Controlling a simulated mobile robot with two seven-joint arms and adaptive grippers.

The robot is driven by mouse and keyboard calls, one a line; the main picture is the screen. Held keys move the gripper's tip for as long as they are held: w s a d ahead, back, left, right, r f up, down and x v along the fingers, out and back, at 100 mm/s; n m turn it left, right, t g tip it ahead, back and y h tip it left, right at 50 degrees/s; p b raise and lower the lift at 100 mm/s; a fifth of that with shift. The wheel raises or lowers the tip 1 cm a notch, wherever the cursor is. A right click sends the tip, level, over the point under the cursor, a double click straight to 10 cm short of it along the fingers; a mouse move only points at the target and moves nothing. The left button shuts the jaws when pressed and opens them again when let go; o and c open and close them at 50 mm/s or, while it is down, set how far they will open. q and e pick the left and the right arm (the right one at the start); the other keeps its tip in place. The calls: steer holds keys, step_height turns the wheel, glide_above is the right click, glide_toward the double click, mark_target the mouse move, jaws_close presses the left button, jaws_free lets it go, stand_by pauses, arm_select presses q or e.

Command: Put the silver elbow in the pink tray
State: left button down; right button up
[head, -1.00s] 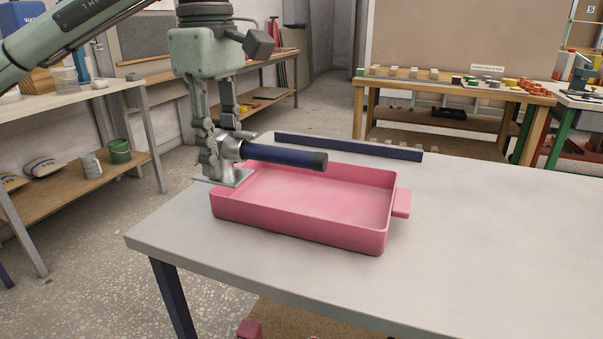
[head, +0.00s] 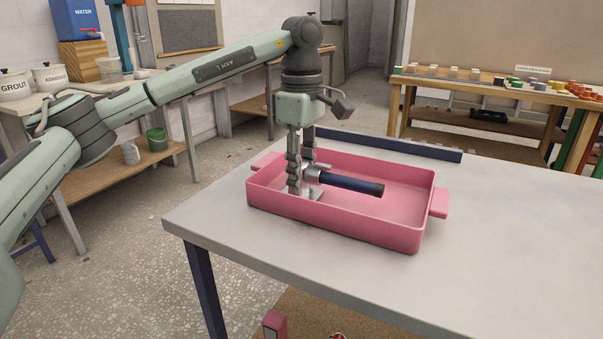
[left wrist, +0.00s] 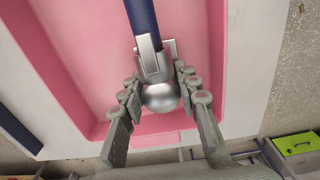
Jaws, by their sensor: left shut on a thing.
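The silver elbow (head: 314,175) has a round silver joint, a dark blue tube to the right and a flat silver foot plate. My left gripper (head: 303,180) is shut on it, with a finger on each side of the joint in the left wrist view (left wrist: 161,96). The pink tray (head: 330,223) stands on the grey table; its floor shows in the left wrist view (left wrist: 88,55). The elbow is low within the tray's walls, toward its left end. I cannot tell whether the plate touches the floor. My right gripper is not in view.
A dark blue bar (head: 390,145) lies along the table's back edge behind the tray. The grey tabletop (head: 500,240) to the right and front is clear. A shelf with pots and buckets stands at the left, and a workbench with small coloured parts at the back right.

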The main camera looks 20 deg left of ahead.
arm_select(q)
steer(key=shift+f, duration=0.2)
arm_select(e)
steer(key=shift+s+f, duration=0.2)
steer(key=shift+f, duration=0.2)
arm_select(q)
steer(key=c, duration=1.5)
jaws_free()
steer(key=o, duration=0.4)
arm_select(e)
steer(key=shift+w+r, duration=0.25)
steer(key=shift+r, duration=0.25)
arm_select(q)
steer(key=shift+r, duration=0.25)
step_height(320, 180, up, 11)
steer(key=shift+f+p, duration=0.1)
steer(key=shift+p, duration=0.5)
steer(key=shift+r, duration=0.5)
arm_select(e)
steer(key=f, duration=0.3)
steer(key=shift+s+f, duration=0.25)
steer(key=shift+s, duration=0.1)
